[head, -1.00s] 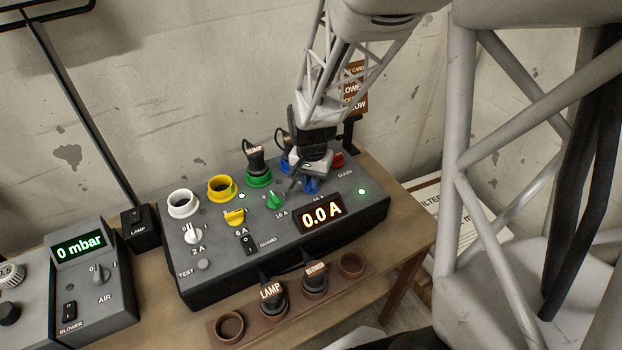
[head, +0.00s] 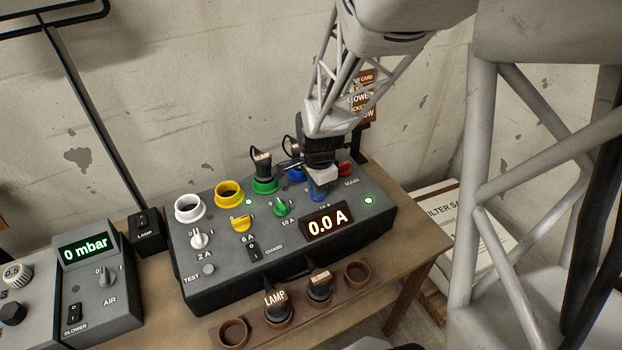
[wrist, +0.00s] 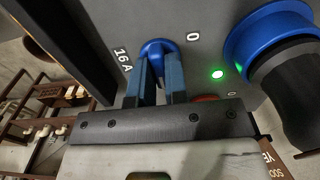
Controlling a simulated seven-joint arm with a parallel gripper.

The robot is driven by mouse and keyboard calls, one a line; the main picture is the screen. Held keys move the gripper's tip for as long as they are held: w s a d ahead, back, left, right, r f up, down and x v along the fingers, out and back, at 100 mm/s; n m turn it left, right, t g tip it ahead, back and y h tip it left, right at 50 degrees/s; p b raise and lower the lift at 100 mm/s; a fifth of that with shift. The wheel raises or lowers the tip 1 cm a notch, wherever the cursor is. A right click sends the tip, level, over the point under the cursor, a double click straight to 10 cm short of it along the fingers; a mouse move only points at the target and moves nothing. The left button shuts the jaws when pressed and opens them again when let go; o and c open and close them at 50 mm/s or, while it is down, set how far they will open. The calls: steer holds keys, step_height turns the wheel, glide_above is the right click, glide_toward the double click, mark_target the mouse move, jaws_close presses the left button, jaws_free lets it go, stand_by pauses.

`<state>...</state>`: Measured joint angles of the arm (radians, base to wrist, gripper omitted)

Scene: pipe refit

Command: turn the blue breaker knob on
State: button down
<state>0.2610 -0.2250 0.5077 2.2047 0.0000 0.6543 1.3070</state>
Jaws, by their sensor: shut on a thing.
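The blue breaker knob (head: 318,194) sits on the grey panel (head: 215,270), behind the 0.0 A display. It also shows in the wrist view (wrist: 158,47), between the fingertips. My gripper (wrist: 160,78) points down at the knob and is shut on it, one finger on each side. In the head view my gripper (head: 319,182) covers most of the knob. In the wrist view a "0" mark shows to the right of the knob and "16 A" to its left. How far the knob is turned is hard to tell.
A blue socket (wrist: 275,40) with a black plug (wrist: 290,95) stands close beside my gripper, near a lit green lamp (wrist: 217,74). The green knob (head: 281,206) and yellow knob (head: 241,223) are to the left. A red part (head: 345,170) is behind right.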

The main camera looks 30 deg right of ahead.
stand_by(0.4)
steer(key=c, duration=1.1)
jaws_free()
steer(key=shift+c, duration=0.2)
steer(key=shift+r, duration=0.15)
steer(key=shift+r, duration=3.8)
